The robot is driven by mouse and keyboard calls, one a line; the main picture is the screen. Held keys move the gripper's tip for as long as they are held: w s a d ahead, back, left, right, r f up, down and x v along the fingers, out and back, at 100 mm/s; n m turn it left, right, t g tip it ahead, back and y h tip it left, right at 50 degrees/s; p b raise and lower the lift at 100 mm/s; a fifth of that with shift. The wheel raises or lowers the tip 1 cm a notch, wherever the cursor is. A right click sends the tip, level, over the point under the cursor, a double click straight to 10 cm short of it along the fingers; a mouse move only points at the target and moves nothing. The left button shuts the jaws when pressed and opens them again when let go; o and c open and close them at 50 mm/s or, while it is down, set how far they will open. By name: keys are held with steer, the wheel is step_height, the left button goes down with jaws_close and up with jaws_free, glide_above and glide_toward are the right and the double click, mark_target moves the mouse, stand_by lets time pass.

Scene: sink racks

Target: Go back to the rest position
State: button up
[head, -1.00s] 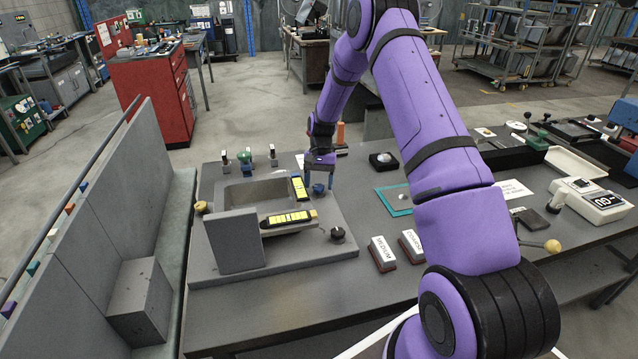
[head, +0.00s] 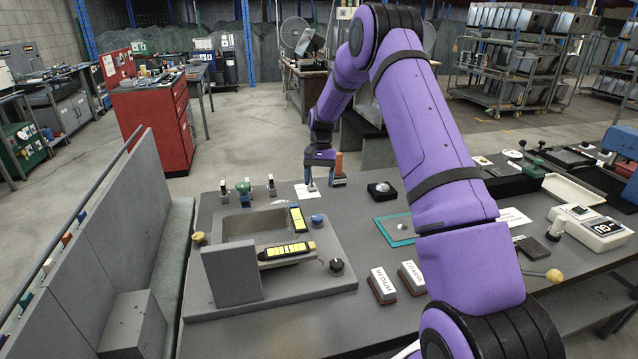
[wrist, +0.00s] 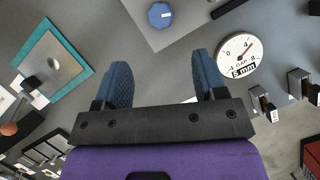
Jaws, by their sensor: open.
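My purple arm reaches out over the bench, and my gripper (head: 322,180) hangs above its far side, behind the sink unit. In the wrist view my gripper (wrist: 162,78) shows two blue fingers spread apart with nothing between them. The grey sink unit (head: 330,275) stands on the bench with two yellow-marked black racks (head: 297,217) (head: 286,251) at its basin. A blue knob (head: 318,220) sits at the unit's right back corner, apart from my gripper; it also shows in the wrist view (wrist: 160,15).
A teal-framed square plate (head: 385,232), a black box with a round top (head: 382,190) and MEDIUM (head: 381,285) and COARSE (head: 412,278) blocks lie right of the sink. A round gap dial (wrist: 240,54) shows in the wrist view. A red cabinet (head: 155,125) stands beyond the bench.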

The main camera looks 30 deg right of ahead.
stand_by(0.3)
steer(key=s+a+r+n+t+h, duration=0.1)
steer(key=s+a+r, duration=0.2)
steer(key=s+r, duration=0.4)
steer(key=s+a+r+n+t, duration=0.2)
steer(key=s+a+r, duration=0.2)
steer(key=r, duration=0.6)
steer(key=s+a+r+n+t+h, duration=0.1)
steer(key=s+a+r, duration=0.2)
steer(key=s+r, duration=0.4)
steer(key=s+a+r+n+t, duration=0.2)
steer(key=s, duration=1)
steer(key=s+a+r+n+t, duration=0.1)
steer(key=s+a+r+t, duration=0.1)
steer(key=s, duration=0.9)
steer(key=shift+s+a+r+n+t+h, duration=0.25)
steer(key=shift+s+a+n+t+h, duration=0.15)
steer(key=shift+t, duration=0.1)
